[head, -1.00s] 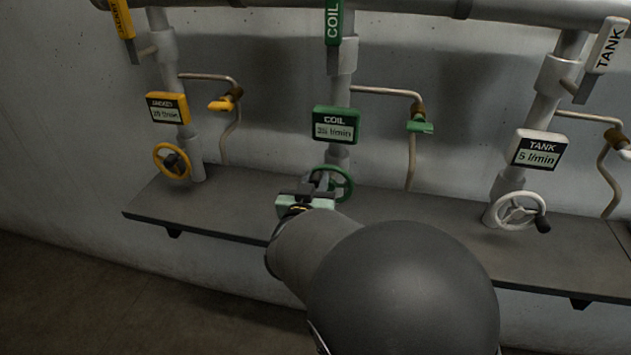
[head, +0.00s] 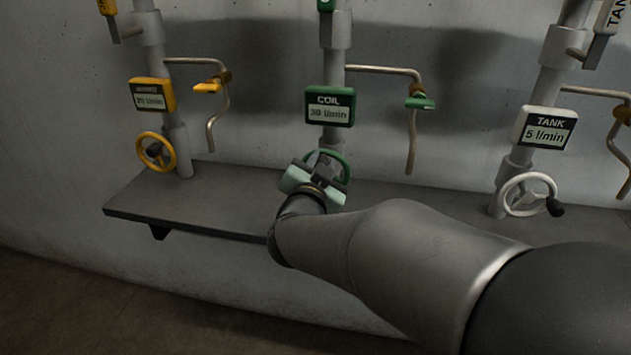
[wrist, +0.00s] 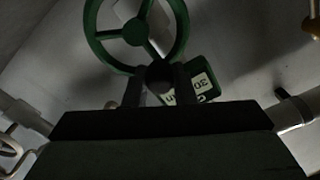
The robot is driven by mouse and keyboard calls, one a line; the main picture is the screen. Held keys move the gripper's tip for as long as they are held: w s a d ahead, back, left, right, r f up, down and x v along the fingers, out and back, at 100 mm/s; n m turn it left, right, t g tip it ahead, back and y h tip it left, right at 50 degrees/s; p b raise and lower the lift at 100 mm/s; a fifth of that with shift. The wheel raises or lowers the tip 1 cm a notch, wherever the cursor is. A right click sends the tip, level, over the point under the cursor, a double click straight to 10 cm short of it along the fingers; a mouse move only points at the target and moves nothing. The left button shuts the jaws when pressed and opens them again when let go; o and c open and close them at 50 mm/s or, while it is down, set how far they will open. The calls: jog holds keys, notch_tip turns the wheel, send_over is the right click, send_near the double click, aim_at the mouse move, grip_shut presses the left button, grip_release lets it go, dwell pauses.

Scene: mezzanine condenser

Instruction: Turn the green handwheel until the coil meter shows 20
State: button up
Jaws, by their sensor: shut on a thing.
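The green handwheel (head: 343,162) sits low on the middle pipe, partly hidden behind my gripper. In the wrist view the green handwheel (wrist: 136,31) shows its rim, spokes and hub. My gripper (head: 326,166) is at the wheel's front. In the wrist view my gripper (wrist: 158,84) has its two fingers on either side of the wheel's dark crank knob (wrist: 160,76), shut on it. The green coil meter (head: 330,107) above the wheel reads 30 l/min. It also shows upside down in the wrist view (wrist: 203,84), partly covered by a finger.
A yellow handwheel (head: 156,152) with its yellow meter (head: 151,95) stands left. A white handwheel (head: 527,195) under the tank meter (head: 544,129), reading 5 l/min, stands right. A green tap (head: 420,102) hangs right of the coil meter. A grey shelf (head: 225,208) runs below.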

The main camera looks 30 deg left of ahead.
jog(key=shift+w+d+f+m+b, duration=0.15)
jog(key=shift+d+m+b, duration=0.25)
jog(key=shift+m+b, duration=0.8)
jog(key=shift+w+d+f+m+b, duration=0.15)
jog(key=shift+d+m+b, duration=0.25)
jog(key=shift+m+b, duration=0.75)
jog(key=o, duration=1)
jog(key=shift+r, duration=0.1)
jog(key=v, duration=1.7)
jog(key=shift+s+d+p, duration=0.15)
jog(key=shift+s+p, duration=0.05)
jog(key=shift+p, duration=0.15)
